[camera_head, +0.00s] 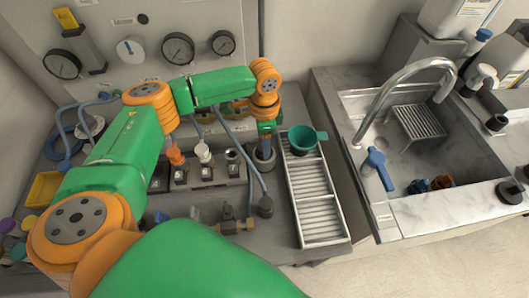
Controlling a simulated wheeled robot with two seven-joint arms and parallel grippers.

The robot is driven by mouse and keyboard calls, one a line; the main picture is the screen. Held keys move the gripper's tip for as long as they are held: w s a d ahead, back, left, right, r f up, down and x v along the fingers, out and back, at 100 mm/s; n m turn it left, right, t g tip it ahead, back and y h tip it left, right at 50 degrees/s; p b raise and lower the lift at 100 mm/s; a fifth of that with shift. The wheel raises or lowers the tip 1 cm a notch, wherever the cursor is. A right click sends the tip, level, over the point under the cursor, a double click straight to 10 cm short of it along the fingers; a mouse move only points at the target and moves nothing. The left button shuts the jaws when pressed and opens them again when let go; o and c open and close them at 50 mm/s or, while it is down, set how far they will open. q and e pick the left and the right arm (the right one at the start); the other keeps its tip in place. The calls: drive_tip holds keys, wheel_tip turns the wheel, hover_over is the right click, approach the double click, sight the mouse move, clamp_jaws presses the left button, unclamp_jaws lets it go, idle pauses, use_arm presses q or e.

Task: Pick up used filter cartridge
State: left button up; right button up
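My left arm reaches over the bench from the left. Its gripper (265,139) points down over a dark round holder (263,160) at the back of the bench, just left of the slatted rack. The fingers are small and partly hidden, so I cannot tell whether they are open or shut on something. I cannot clearly make out the used filter cartridge. A labelled block (205,174) left of the gripper carries an orange-topped fitting (175,154) and a white-topped fitting (203,152). My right gripper is not in view.
A slatted rack (320,222) holds a green cup (302,138) close to the gripper's right. A sink (450,170) with a tall curved tap (402,75) lies further right. Gauges (178,48) line the back panel. Hoses and a brass valve (232,226) occupy the bench front.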

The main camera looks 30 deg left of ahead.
use_arm(q)
drive_tip(key=shift+s+r, duration=0.1)
drive_tip(key=shift+s, duration=0.05)
drive_tip(key=c, duration=0.7)
clamp_jaws()
